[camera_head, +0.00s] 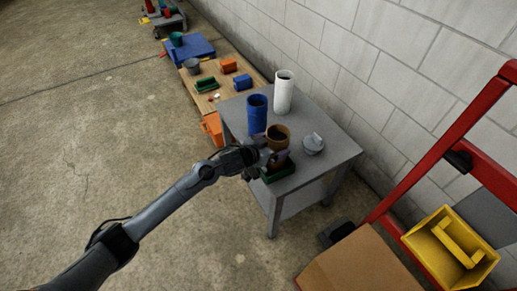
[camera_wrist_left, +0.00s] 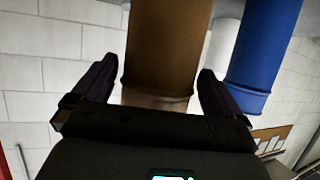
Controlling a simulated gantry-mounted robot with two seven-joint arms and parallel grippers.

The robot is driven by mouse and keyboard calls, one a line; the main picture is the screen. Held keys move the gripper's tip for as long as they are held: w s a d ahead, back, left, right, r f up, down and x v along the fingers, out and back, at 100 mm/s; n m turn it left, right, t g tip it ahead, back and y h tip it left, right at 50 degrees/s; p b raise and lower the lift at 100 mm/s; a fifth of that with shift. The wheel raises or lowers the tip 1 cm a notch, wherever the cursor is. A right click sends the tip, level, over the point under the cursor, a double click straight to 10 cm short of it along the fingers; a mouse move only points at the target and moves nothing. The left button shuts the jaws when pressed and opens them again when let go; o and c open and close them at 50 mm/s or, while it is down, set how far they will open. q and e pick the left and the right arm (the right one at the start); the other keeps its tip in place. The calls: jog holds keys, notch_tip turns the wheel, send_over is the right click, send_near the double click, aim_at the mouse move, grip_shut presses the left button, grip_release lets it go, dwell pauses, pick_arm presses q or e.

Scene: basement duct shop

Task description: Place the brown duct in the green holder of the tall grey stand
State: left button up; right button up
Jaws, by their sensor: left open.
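The brown duct (camera_head: 277,131) stands upright near the front of the tall grey stand (camera_head: 335,151), right at the green holder (camera_head: 283,173). My gripper hides its lower part in the head view, so I cannot tell whether it is seated in the holder. My left gripper (camera_head: 272,160) is at the duct, low on its side. In the left wrist view the brown duct (camera_wrist_left: 164,45) is between the two spread fingers of the left gripper (camera_wrist_left: 158,85). The fingers are open, with little space beside the duct. My right gripper is not in view.
A low wooden table (camera_head: 222,97) with several small parts is behind. A cardboard box (camera_head: 360,265) and red frame (camera_head: 440,160) are at right.

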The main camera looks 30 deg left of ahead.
pick_arm(q)
jog(key=p+v, duration=0.4)
jog(key=v, duration=0.6)
jog(key=s+f+g+y, duration=0.1)
jog(key=s+f+g, duration=0.1)
jog(key=s, duration=0.8)
jog(key=s+d+f+n+g+y, duration=0.1)
jog(key=s+g, duration=0.3)
jog(key=s, duration=0.7)
jog(key=s+d+f+g+y, duration=0.1)
jog(key=s+f+g+y, duration=0.1)
jog(key=s, duration=0.9)
jog(key=shift+d+f+n+g, duration=0.2)
jog(key=shift+f+n+g, duration=0.2)
jog(key=shift+f+g, duration=0.35)
jog(key=shift+w, duration=0.1)
notch_tip(320, 180, up, 52)
jog(key=p, duration=5.2)
jog(key=shift+f, duration=0.15)
